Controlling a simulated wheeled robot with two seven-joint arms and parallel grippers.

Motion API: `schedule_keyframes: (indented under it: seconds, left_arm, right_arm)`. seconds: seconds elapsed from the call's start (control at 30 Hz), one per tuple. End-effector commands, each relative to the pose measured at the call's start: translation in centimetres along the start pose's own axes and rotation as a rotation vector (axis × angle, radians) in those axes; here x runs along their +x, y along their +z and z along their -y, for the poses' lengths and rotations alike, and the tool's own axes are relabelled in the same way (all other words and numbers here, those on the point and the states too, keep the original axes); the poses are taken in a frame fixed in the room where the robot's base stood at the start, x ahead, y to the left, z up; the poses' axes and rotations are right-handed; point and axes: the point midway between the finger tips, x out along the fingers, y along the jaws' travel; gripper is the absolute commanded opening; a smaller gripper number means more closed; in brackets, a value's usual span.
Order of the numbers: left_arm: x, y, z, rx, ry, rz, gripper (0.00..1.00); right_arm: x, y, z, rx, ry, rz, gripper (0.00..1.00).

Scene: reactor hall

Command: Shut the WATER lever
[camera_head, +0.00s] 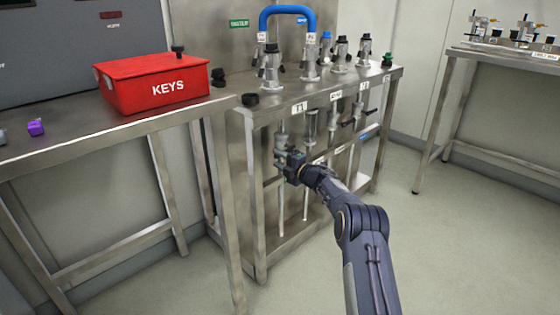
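A steel valve bench (325,93) stands in the middle, with vertical pipes and fittings under its top. White labels run along its front edge; the left one seems to read T1, and the small middle label (336,96) is too small to read surely. Dark lever handles (347,123) show under the right part of the edge. I cannot tell surely which is the WATER lever. My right gripper (283,158) is under the bench top, at the leftmost pipe (282,207). Its fingers are small and dark, so whether they touch or hold anything is unclear. My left gripper is out of view.
A red KEYS box (155,84) and a small purple object (36,127) are on the left table (110,135). A blue hose (288,11) arches over fittings on the bench. Another steel table (500,57) stands at the right. The floor (460,240) at right is clear.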

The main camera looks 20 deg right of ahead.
Motion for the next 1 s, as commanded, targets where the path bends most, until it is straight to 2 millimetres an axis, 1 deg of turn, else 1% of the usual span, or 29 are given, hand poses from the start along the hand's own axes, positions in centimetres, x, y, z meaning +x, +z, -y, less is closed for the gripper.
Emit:
schedule_keyframes:
  seconds: [0.2, 0.33, 0.47, 0.6, 0.73, 0.83, 1.0]
  left_arm:
    - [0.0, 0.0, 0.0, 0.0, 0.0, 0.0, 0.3]
    - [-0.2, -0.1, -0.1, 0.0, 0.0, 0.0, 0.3]
    - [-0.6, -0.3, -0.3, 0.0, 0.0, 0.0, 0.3]
    - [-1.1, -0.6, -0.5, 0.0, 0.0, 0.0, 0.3]
    - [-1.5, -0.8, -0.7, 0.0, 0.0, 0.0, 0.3]
    - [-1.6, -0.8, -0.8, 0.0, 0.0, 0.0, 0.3]
    - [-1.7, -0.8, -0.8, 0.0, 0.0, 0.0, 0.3]
  right_arm:
    - [-0.1, 0.1, -0.1, 0.001, 0.002, 0.001, 0.38]
    - [-0.8, 0.2, -0.3, 0.003, 0.001, 0.002, 0.38]
    - [-2.5, 0.2, -0.3, 0.004, 0.0, 0.003, 0.38]
    - [-4.7, 0.1, -0.4, 0.004, 0.0, 0.003, 0.38]
    - [-6.5, 0.1, -0.2, 0.002, -0.001, 0.002, 0.38]
    - [-7.4, 0.0, -0.2, 0.001, 0.0, 0.001, 0.38]
    - [-7.8, 0.0, 0.0, 0.001, 0.001, 0.0, 0.38]
